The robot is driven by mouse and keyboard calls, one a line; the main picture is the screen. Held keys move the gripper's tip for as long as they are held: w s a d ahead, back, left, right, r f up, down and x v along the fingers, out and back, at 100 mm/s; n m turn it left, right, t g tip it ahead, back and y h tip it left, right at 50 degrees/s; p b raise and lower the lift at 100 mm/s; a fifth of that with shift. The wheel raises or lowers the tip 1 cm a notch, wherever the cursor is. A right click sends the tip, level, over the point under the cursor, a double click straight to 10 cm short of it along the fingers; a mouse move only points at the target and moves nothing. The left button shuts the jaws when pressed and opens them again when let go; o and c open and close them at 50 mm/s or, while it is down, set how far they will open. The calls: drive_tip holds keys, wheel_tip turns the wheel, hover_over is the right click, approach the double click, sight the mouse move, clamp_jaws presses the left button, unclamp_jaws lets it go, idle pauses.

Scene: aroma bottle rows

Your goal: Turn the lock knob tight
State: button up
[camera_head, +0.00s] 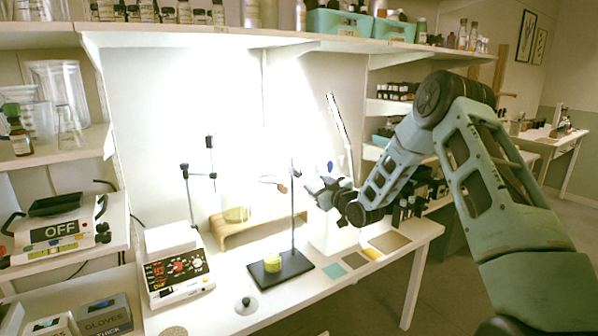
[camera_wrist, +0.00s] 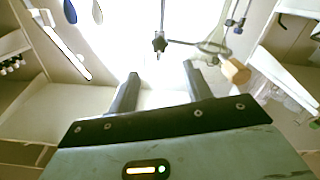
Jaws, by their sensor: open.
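In the wrist view a black lobed knob (camera_wrist: 159,43) sits on a thin rod, ahead of my gripper (camera_wrist: 160,80) and roughly centred between its two fingers. The fingers are apart with nothing between them, and the knob appears beyond their tips. To its right are a metal ring (camera_wrist: 213,47) and a tan block-like piece (camera_wrist: 235,72). In the head view my gripper (camera_head: 314,188) is just right of the stand's upright rod (camera_head: 293,220).
The stand's dark base (camera_head: 296,268) carries a small yellow vessel (camera_head: 272,262). A wooden rack (camera_head: 222,238) and a white device with a red display (camera_head: 178,270) stand left on the white table (camera_head: 385,285). Coloured squares (camera_head: 354,260) lie right. A shelf (camera_head: 200,38) hangs above.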

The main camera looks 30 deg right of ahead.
sight(299, 174)
drive_tip(key=w+p, duration=0.1)
drive_tip(key=w, duration=0.4)
drive_tip(key=w+p, duration=0.2)
drive_tip(key=w, duration=0.3)
drive_tip(key=shift+w+a, duration=0.2)
drive_tip(key=shift+w, duration=0.15)
drive_tip(key=c, duration=1)
